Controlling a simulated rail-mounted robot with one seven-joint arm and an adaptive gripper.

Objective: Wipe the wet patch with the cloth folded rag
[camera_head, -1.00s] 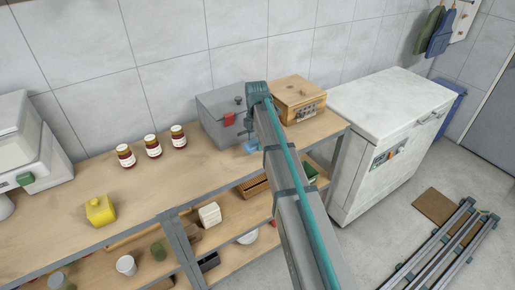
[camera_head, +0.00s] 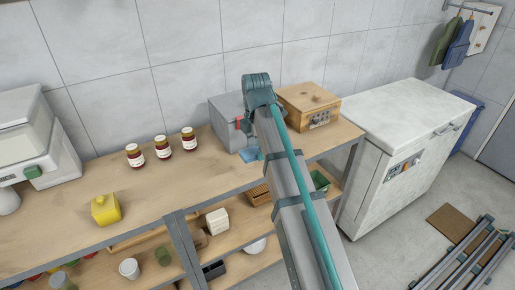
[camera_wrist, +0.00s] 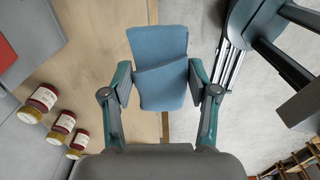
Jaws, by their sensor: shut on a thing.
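A blue folded cloth rag (camera_wrist: 158,85) is in my gripper (camera_wrist: 160,76), with one finger pressed on each side of it. In the head view a small part of the blue rag (camera_head: 250,155) shows beside my arm, near the front of the grey box; my arm hides the gripper there. The wrist view shows the rag over the worktop's edge, partly above wood and partly above the grey floor. Whether it touches the wood I cannot tell. I cannot make out a wet patch in either view.
On the worktop (camera_head: 80,228) stand three red-brown jars (camera_head: 163,147), a yellow block-like container (camera_head: 105,209), a grey box (camera_head: 226,122) and a wooden box (camera_head: 308,106). A white chest (camera_head: 401,150) stands to the right. The worktop between the yellow container and grey box is largely clear.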

